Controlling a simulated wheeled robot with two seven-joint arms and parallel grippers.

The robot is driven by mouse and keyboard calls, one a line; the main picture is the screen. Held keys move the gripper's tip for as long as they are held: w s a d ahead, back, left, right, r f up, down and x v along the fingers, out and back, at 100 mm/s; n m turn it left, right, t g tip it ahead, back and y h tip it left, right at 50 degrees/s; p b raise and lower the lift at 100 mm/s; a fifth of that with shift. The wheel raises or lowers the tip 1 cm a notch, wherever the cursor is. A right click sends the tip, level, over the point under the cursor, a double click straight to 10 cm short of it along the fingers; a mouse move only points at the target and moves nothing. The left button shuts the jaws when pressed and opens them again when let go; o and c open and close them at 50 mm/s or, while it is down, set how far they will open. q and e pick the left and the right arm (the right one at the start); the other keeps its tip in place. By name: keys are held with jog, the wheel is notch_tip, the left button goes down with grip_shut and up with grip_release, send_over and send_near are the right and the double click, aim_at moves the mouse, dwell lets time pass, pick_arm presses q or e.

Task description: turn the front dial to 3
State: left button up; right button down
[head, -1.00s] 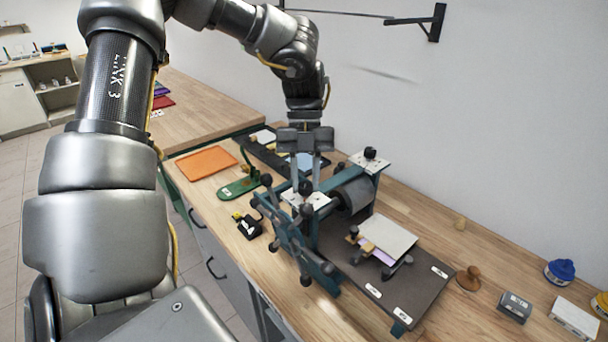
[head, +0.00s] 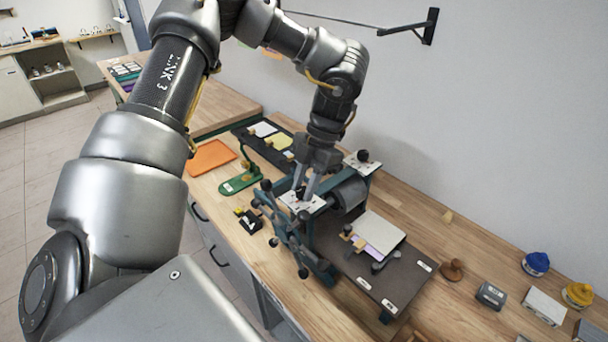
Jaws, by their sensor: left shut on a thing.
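The press (head: 325,233) stands on the wooden bench, with a teal frame, a roller and a spoked handwheel (head: 290,232) on its near side. The front dial (head: 300,192) is a small dark knob on the white marked plate (head: 291,203) at the press's near side. My left gripper (head: 306,190) comes down from above, with its fingers shut around that knob. The fingers hide most of the knob, and the number it points to is too small to read. A second dark knob, the back dial (head: 363,156), sits on the plate nearer the wall. My right gripper is not in view.
The press bed (head: 408,268) extends right, carrying a pale block and purple sheet. An orange tray (head: 211,157) and green stapler-like tool (head: 240,181) lie left. A wooden-handled stamp (head: 452,270), grey box (head: 490,295) and blue-lidded jar (head: 536,263) stand right. A wall bracket (head: 431,27) is above.

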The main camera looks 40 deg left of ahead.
pick_arm(q)
jog(key=shift+d+m+y, duration=0.1)
jog(key=shift+m+y, duration=0.3)
jog(key=shift+m, duration=0.7)
jog(key=o, duration=1)
